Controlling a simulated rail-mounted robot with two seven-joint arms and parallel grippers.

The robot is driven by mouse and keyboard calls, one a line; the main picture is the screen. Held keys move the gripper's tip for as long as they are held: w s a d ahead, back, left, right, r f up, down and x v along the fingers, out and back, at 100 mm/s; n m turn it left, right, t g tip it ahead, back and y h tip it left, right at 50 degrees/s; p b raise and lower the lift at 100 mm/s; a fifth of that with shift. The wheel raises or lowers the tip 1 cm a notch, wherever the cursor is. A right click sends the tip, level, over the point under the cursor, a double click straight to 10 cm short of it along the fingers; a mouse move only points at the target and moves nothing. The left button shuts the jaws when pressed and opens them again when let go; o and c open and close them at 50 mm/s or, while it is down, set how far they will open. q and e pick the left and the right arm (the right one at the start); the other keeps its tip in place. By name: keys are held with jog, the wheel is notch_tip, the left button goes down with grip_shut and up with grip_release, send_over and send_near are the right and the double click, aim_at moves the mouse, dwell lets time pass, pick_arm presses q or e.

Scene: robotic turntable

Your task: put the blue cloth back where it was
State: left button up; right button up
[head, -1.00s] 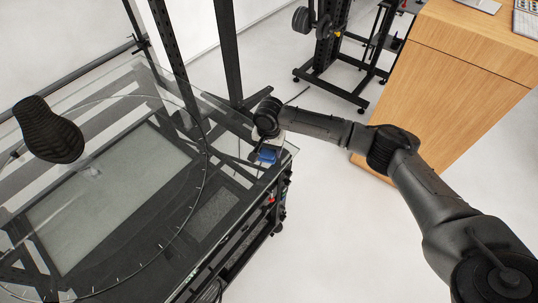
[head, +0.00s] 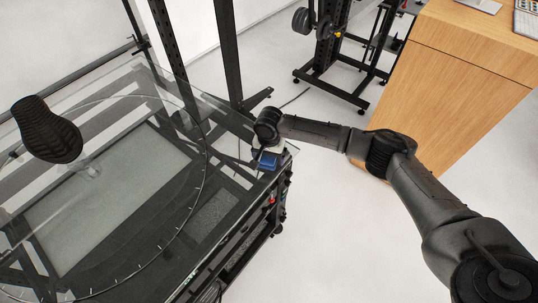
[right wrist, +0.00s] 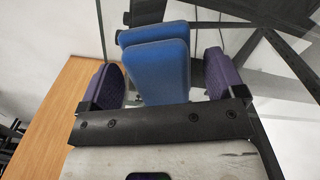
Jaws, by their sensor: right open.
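The blue cloth (head: 266,160) shows as a small folded piece at the right corner of the glass-topped table (head: 215,112). My right gripper (head: 262,155) is right at it, mostly hidden by its own wrist. In the right wrist view the blue cloth (right wrist: 157,66) stands as two upright layers between the purple finger pads of my right gripper (right wrist: 163,78). The jaws are open, with gaps on both sides of the cloth. I cannot tell whether the cloth's lower edge touches the table. My left gripper is not in view.
A dark ribbed object (head: 46,130) shows above the left of the clear round turntable (head: 207,150). A wooden desk (head: 460,75) stands at the right. A black rack with weights (head: 325,50) stands behind. Open floor lies between table and desk.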

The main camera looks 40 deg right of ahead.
jog(key=shift+r, duration=0.2)
notch_tip(320, 180, up, 12)
jog(key=p, duration=0.2)
jog(key=shift+p, duration=0.3)
jog(key=s+a+f+n, duration=0.1)
jog(key=a+f, duration=0.1)
jog(key=s+a+f+n, duration=0.2)
jog(key=a+f, duration=0.1)
jog(key=s+a+f+n, duration=0.1)
jog(key=s+a+f, duration=0.1)
jog(key=a, duration=0.1)
jog(key=shift+a+f+n+y, duration=0.1)
jog(key=shift+f+n+y, duration=0.2)
jog(key=s+a+f+n+t+y, duration=0.1)
jog(key=s+a+f+n, duration=0.3)
jog(key=s, duration=0.5)
jog(key=s+a+f+n+t+y, duration=0.1)
jog(key=s+a+f+n+t, duration=0.15)
jog(key=s+a, duration=0.5)
jog(key=s+d+n+h, duration=0.1)
jog(key=s+d, duration=0.2)
jog(key=s, duration=0.3)
jog(key=s+d+r+n+h, duration=0.1)
jog(key=s+d, duration=0.3)
jog(key=s, duration=0.2)
jog(key=shift+s+r, duration=0.15)
jog(key=shift+s, duration=0.2)
